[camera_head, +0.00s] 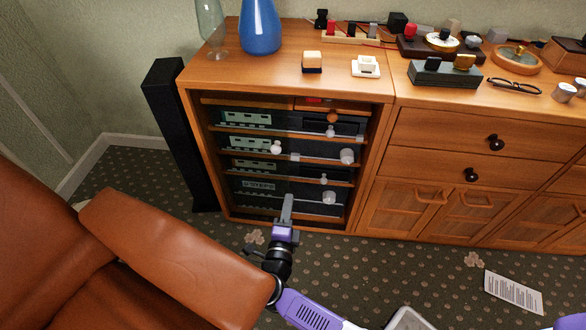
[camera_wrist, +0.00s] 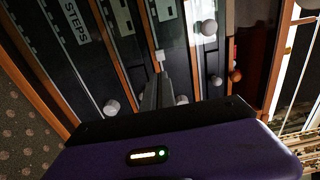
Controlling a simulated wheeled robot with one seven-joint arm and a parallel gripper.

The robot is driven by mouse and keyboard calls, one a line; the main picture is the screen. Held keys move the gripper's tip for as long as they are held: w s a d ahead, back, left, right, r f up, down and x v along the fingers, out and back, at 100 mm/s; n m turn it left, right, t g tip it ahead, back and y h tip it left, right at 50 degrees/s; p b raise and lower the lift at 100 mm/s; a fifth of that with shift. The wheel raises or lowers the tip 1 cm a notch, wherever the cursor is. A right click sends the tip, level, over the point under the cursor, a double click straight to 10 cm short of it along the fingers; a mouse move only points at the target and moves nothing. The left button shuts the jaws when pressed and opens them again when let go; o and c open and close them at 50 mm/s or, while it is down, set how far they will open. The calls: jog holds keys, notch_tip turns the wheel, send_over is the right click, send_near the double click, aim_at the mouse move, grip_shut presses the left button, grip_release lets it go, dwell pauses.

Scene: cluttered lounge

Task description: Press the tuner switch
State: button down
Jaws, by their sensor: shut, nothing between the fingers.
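The dark stereo units (camera_head: 265,190) sit stacked on shelves in the open-fronted wooden cabinet. Their faces carry pale display panels and round knobs, including a large white knob (camera_head: 329,197) on the lowest unit. I cannot tell which unit is the tuner or pick out its switch. My gripper (camera_head: 287,205) is shut and empty in front of the lower units. In the wrist view my gripper (camera_wrist: 160,72) points at the unit fronts, with a small pale part (camera_wrist: 160,55) just beyond its tips. Whether it touches is unclear. The gripper body hides part of the fronts.
A brown leather armchair (camera_head: 180,250) stands close on the left of my arm. A tall black speaker (camera_head: 178,130) is left of the cabinet (camera_head: 290,85). Drawers and doors extend right. A blue vase (camera_head: 260,28) and glass vase stand on top. A paper (camera_head: 513,292) lies on the carpet.

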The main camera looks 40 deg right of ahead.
aim_at(296, 159)
dwell(0.3)
jog(key=b+x, duration=0.4)
jog(key=x, duration=0.9)
jog(key=shift+f+b, duration=0.1)
jog(key=shift+b, duration=0.25)
jog(key=shift+w+d, duration=0.3)
jog(key=shift+d, duration=0.1)
